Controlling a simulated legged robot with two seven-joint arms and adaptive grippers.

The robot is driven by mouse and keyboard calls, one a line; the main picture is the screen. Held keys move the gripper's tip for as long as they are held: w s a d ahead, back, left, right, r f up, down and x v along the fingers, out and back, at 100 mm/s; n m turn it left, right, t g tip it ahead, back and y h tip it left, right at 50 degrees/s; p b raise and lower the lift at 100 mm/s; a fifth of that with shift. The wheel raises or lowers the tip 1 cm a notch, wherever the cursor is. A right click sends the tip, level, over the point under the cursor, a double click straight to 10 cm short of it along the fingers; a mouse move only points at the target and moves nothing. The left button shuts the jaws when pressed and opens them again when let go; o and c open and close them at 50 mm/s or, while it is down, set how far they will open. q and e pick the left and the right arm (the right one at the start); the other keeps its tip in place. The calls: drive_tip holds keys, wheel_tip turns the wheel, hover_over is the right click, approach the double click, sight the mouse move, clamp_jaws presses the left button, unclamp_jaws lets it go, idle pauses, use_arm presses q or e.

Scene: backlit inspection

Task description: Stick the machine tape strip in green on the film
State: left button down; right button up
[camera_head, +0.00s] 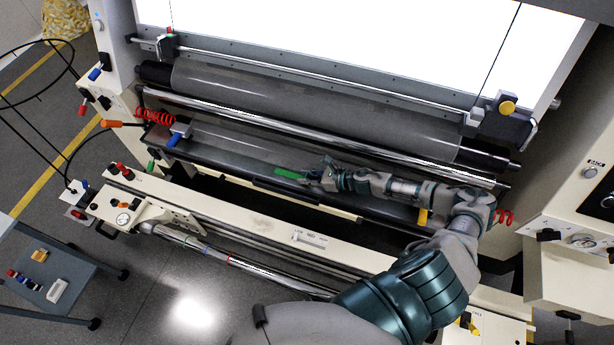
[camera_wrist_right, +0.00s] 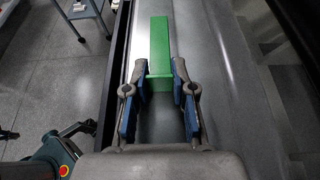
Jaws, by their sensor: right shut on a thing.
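My right gripper (camera_head: 312,177) is shut on the green tape strip (camera_head: 288,174). The strip sticks out to the left of the fingers in the head view. In the right wrist view my right gripper (camera_wrist_right: 160,75) has the strip's near end between its fingertips, and the strip (camera_wrist_right: 159,45) extends straight ahead. The grey, glossy film (camera_head: 235,146) lies under and behind the strip, below the chrome bar. It also shows in the right wrist view (camera_wrist_right: 225,75). I cannot tell whether the strip touches the film. My left gripper is not in view.
A chrome bar (camera_head: 300,124) and a large roller (camera_head: 310,105) run behind the gripper. A cream front beam (camera_head: 270,231) lies in front. Red coils (camera_head: 155,116) and a blue-handled part (camera_head: 177,137) stand at the left. A bright backlit panel (camera_head: 370,40) fills the back.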

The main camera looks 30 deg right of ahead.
drive_tip(key=shift+a+r, duration=0.15)
drive_tip(key=shift+a, duration=0.25)
drive_tip(key=o, duration=0.8)
drive_tip(key=shift+d, duration=0.1)
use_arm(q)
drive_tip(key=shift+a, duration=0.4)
use_arm(e)
drive_tip(key=shift+d, duration=0.1)
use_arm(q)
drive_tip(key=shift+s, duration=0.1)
use_arm(e)
drive_tip(key=shift+d, duration=0.15)
drive_tip(key=v, duration=1)
drive_tip(key=shift+s+d, duration=0.2)
drive_tip(key=shift+s, duration=0.05)
drive_tip(key=shift+s+d+r, duration=0.2)
drive_tip(key=shift+s+d, duration=0.15)
drive_tip(key=shift+s, duration=0.1)
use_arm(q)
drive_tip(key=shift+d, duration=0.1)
